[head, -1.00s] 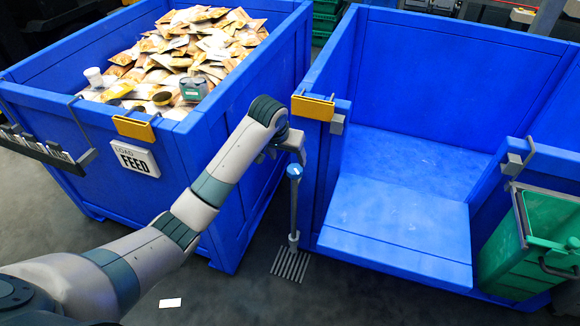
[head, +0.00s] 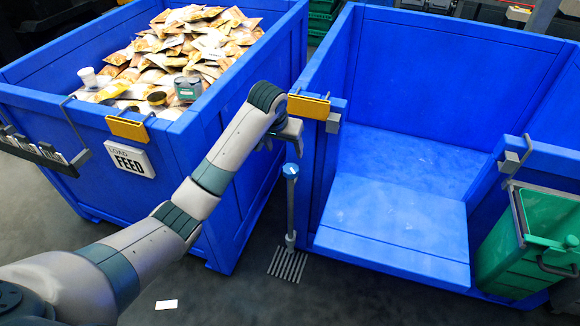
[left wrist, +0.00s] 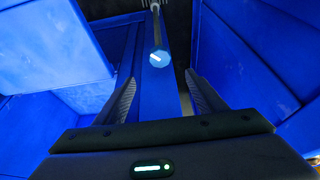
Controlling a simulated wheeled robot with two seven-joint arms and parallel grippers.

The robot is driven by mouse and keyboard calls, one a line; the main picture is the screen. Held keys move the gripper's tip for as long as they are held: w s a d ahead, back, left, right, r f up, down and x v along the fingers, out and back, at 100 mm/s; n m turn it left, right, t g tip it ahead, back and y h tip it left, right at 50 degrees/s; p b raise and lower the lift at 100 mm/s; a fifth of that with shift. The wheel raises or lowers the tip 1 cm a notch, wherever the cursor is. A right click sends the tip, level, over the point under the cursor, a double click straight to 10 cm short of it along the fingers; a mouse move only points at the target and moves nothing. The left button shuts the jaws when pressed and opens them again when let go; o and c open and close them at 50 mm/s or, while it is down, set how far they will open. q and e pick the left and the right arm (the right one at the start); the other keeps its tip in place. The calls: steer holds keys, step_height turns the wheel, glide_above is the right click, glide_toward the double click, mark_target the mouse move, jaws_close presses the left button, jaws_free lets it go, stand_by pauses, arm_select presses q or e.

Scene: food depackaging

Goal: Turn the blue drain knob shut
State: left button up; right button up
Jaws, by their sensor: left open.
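The blue drain knob (head: 290,171) tops a grey upright post above a floor drain grate (head: 288,264), between the two big blue bins. A white mark shows on its top. My left gripper (head: 292,140) is above the knob in the head view, apart from it. In the left wrist view the knob (left wrist: 159,58) lies ahead, between and beyond the two open fingers of the left gripper (left wrist: 160,95). Nothing is between the fingers. My right gripper is not in view.
A green bin (head: 520,245) hangs at the right. The gap around the post is narrow.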

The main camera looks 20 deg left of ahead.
mark_target(291, 169)
arm_select(q)
steer(key=x, duration=1.4)
steer(key=shift+w+f+b, duration=0.15)
steer(key=shift+f+b, duration=0.1)
steer(key=shift+b, duration=0.05)
steer(key=c, duration=1.1)
